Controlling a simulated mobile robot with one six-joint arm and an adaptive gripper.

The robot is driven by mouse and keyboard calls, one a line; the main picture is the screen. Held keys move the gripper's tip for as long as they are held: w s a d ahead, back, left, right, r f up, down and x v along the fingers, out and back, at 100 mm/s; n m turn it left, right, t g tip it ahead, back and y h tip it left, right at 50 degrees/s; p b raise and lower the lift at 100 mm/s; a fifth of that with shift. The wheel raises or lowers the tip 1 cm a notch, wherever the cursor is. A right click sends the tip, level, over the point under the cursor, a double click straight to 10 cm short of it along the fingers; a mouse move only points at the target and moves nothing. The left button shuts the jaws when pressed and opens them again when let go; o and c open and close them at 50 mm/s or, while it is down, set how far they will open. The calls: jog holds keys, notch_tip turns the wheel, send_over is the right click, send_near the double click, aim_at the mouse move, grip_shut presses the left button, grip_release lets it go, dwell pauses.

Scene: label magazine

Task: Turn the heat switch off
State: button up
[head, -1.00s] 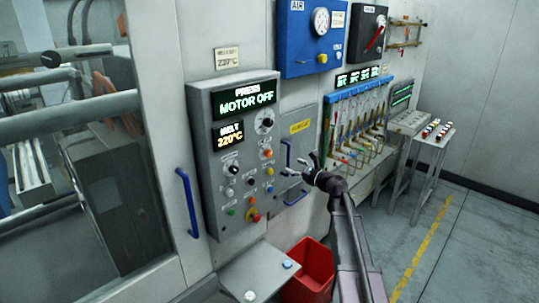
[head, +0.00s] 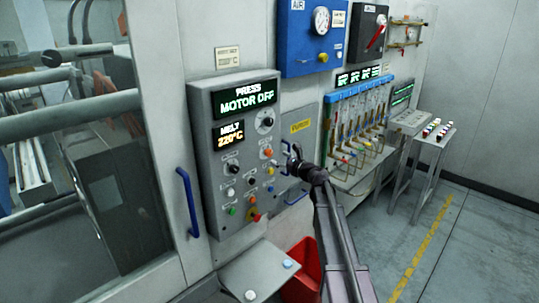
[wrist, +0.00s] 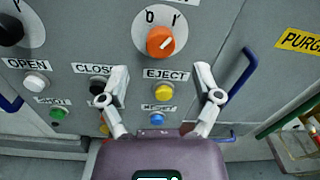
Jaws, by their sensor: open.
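My gripper (wrist: 161,84) is open and empty in front of the panel. Its fingertips lie below the knob, either side of the yellow EJECT button (wrist: 163,92).
A black knob (wrist: 12,31) is at upper left. A white OPEN button (wrist: 36,80), green button (wrist: 58,112) and blue button (wrist: 157,118) lie around the gripper. A blue handle (wrist: 242,73) stands to the right. A red bin (head: 303,270) is below.

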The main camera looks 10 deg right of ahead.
aim_at(271, 154)
jog(key=shift+x, duration=2.95)
grip_shut()
